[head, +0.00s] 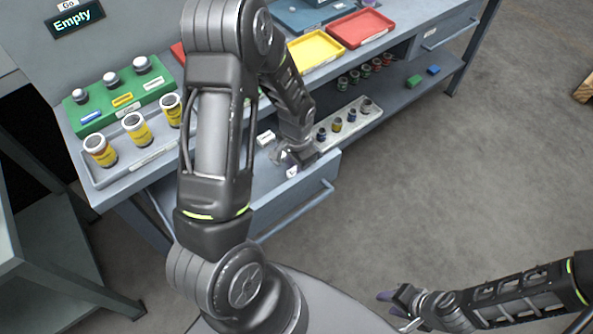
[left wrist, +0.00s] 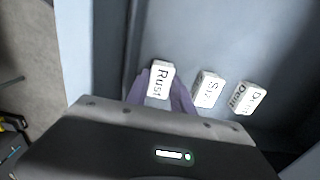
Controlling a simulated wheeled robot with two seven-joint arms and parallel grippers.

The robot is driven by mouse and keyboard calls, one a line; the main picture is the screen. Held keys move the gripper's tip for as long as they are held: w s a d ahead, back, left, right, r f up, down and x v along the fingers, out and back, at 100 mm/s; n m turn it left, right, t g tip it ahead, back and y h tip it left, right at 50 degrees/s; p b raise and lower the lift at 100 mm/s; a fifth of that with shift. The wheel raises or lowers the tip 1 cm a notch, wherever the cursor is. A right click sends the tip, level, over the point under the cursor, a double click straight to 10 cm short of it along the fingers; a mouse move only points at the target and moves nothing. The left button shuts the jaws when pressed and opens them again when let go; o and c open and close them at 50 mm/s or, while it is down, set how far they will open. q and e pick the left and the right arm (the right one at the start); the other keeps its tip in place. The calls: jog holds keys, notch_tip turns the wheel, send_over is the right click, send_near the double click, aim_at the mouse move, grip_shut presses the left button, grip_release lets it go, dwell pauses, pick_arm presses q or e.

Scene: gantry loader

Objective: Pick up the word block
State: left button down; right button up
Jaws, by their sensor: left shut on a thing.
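My left gripper (head: 286,160) reaches down into the open drawer (head: 322,181). In the left wrist view its purple fingers (left wrist: 161,93) are shut on a white word block reading "Rust" (left wrist: 160,79). A white block (head: 292,172) shows by the fingertips in the head view. Beside the held block lie another white word block (left wrist: 208,90), its text hard to read, and one that seems to read "Dent" (left wrist: 246,98). A white block (head: 265,138) also shows in the drawer in the head view. My right gripper (head: 397,309) is empty, away from the bench, its fingers apart.
A pale tray (head: 323,142) with small dark-topped pots stands just right of the drawer. Yellow-labelled jars (head: 137,129) and a green rack (head: 130,104) stand on the bench at left. Yellow (head: 315,50) and red (head: 360,28) trays lie behind. The floor at right is clear.

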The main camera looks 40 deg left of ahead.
pick_arm(q)
notch_tip(320, 180, up, 10)
jog(key=shift+b, duration=0.45)
dwell(0.5)
jog(key=w+d+r+n, duration=0.3)
jog(key=w+d+r, duration=0.7)
jog(key=d+r, duration=0.2)
notch_tip(320, 180, up, 2)
jog(key=shift+w+d+r, duration=0.2)
